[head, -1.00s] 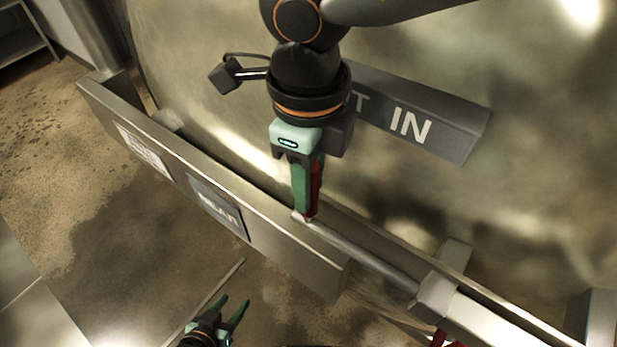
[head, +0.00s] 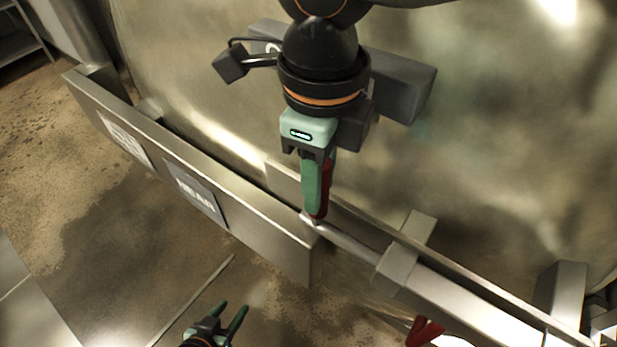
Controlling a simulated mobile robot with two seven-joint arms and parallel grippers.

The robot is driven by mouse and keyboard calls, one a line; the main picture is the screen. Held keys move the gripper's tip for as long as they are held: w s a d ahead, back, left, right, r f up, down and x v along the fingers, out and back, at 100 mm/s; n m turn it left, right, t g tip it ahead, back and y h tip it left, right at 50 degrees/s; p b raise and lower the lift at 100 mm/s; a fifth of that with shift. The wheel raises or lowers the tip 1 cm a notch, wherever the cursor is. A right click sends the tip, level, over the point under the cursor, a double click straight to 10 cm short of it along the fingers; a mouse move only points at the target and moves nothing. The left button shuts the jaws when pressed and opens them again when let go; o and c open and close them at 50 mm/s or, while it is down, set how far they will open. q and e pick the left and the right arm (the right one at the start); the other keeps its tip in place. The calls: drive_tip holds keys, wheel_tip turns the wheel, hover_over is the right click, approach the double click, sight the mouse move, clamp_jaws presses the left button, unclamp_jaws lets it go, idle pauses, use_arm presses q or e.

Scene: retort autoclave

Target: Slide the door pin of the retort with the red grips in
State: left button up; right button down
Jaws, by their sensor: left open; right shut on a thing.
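The door pin (head: 350,243) is a grey metal rod lying along the rail in front of the big metal retort door. Its right end enters a square metal bracket (head: 401,263); a short length of rod shows between bracket and gripper. A red grip (head: 327,185) stands up at the pin's left end. My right gripper (head: 316,214) points down from above and is shut on this red grip, partly hiding it. My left gripper (head: 232,313) is low in the picture, open and empty, well apart from the pin.
A metal rail (head: 240,222) with labels runs diagonally below the door (head: 480,150). Another red part (head: 424,331) shows below the bracket. A dark sign bar (head: 402,85) on the door is partly behind my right arm. The stained floor (head: 110,260) at left is open.

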drive_tip(key=shift+s+d, duration=0.25)
drive_tip(key=shift+d, duration=0.15)
drive_tip(key=c, duration=0.6)
unclamp_jaws()
drive_tip(key=shift+r, duration=0.15)
wheel_tip(320, 180, up, 12)
drive_tip(key=shift+r, duration=0.15)
